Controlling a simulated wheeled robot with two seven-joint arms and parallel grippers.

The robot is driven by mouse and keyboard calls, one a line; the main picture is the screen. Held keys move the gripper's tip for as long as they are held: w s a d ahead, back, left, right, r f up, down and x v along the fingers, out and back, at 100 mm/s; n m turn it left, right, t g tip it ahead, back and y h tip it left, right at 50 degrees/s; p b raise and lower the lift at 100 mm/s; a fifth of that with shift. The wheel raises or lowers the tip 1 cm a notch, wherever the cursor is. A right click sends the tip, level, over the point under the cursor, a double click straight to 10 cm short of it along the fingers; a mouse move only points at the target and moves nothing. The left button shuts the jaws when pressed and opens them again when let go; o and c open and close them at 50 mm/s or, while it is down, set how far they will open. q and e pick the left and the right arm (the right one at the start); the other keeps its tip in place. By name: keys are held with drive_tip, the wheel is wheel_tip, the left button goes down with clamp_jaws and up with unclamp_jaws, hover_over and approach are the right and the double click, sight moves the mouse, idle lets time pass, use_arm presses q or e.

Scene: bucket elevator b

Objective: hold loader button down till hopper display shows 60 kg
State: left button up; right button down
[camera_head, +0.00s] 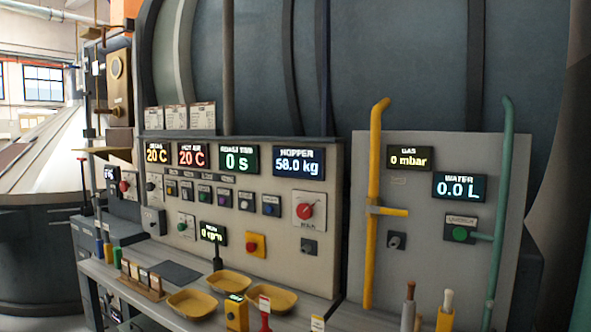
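The hopper display (298,163) is lit on the upper right of the beige control panel (300,262) and reads 58.0 kg. I cannot tell which one is the loader button. No gripper shows in this view, so no contact with any button can be seen.
A red rotary knob (306,211) and a red button on a yellow box (254,244) sit on the panel. Yellow trays (268,299) stand on the ledge below. To the right are a yellow pipe (373,210), a teal pipe (502,200) and upright handles (446,312).

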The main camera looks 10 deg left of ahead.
use_arm(q)
drive_tip(key=shift+c, duration=0.3)
clamp_jaws()
idle(1.5)
